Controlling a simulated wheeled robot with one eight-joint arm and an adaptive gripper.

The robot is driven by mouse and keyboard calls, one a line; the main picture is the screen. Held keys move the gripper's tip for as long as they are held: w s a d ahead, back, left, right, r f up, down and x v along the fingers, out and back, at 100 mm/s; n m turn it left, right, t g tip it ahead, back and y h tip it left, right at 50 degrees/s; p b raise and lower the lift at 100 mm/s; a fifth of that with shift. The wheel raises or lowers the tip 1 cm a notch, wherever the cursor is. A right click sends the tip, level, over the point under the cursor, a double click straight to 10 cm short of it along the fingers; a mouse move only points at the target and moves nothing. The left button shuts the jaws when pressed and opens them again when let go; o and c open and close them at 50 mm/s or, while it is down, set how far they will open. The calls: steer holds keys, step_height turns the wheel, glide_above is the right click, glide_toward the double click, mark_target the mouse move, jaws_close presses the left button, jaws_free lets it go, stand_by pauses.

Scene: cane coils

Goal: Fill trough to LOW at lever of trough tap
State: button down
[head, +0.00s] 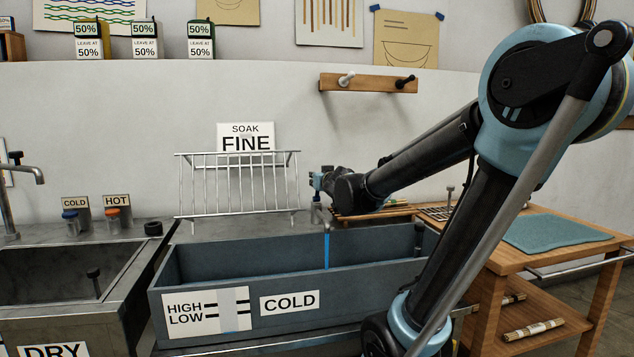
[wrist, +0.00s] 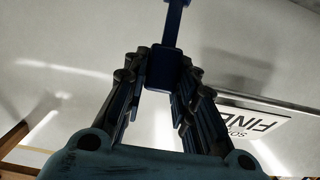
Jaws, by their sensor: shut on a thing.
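My gripper (head: 322,182) is at the trough tap (head: 318,214), behind the grey-blue trough (head: 350,287). In the wrist view my gripper (wrist: 160,75) is shut on the dark blue lever (wrist: 163,66) between its fingers. A blue stream of water (head: 326,250) falls from the tap into the trough. A gauge (head: 228,311) on the trough's front has HIGH and LOW marks; I cannot make out the water level on it. A COLD sign (head: 289,302) is beside the gauge.
A wire rack (head: 237,190) stands behind the trough, before a SOAK FINE sign (head: 246,138). A metal sink (head: 60,275) with COLD and HOT knobs is at left. A wooden cart (head: 590,285) with a green mat (head: 556,233) is at right. A peg rail (head: 368,83) hangs above.

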steer(key=c, duration=1.3)
jaws_free()
steer(key=shift+w+d+f, duration=0.1)
steer(key=shift+d+f, duration=0.05)
steer(key=shift+d, duration=0.15)
steer(key=shift+a, duration=0.1)
steer(key=shift+s, duration=0.35)
steer(key=shift+v, duration=5.55)
